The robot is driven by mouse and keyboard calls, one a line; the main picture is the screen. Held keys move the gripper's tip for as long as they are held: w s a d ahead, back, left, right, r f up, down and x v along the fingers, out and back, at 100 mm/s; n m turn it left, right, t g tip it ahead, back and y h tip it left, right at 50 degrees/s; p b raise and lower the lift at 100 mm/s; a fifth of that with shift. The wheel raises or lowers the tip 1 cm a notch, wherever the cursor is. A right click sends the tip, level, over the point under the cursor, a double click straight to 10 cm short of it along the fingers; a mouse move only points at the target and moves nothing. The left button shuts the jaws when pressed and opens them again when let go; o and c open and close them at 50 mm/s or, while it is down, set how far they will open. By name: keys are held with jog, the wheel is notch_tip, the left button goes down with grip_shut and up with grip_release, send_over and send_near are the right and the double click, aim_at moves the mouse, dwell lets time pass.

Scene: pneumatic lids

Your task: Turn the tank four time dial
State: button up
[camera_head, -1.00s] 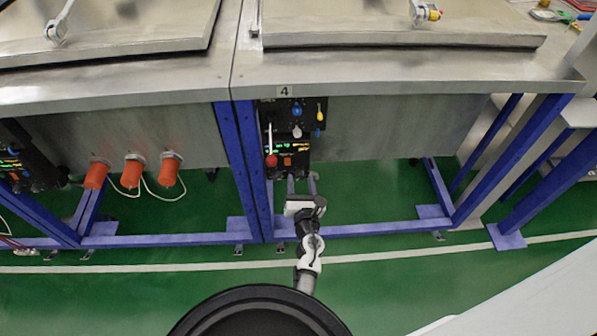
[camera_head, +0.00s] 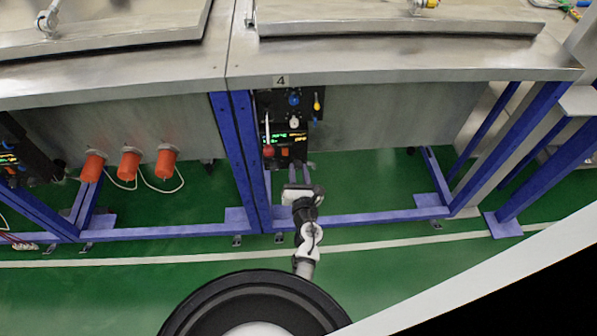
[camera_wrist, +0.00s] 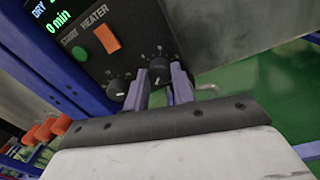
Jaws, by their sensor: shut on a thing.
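The tank four control panel (camera_head: 284,115) is a black box under the plate marked 4 in the head view. In the wrist view the panel has two small black dials low down. My gripper (camera_wrist: 160,76) has its two bluish fingers on either side of the right-hand dial (camera_wrist: 158,66) and is shut on it. The other dial (camera_wrist: 118,88) is just left of the fingers. I cannot read which dial is the time dial. The display (camera_wrist: 60,18) shows "DRY" and "0 min". My gripper (camera_head: 300,172) also shows below the panel in the head view, with the dials unclear there.
An orange switch (camera_wrist: 107,39) and a green button (camera_wrist: 79,53) sit above the dials. Blue frame legs (camera_head: 240,160) stand left of the panel, and a blue bar (camera_head: 360,222) runs low. Green floor is open in front.

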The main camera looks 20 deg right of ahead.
jog(key=m, duration=1.3)
jog(key=m+h+p, duration=0.1)
jog(key=m, duration=1.3)
jog(key=shift+w+a+r+h, duration=0.1)
jog(key=shift+w+h, duration=0.05)
jog(key=shift+h, duration=0.15)
jog(key=shift+m, duration=0.3)
jog(key=o, duration=1)
jog(key=shift+s+f, duration=0.2)
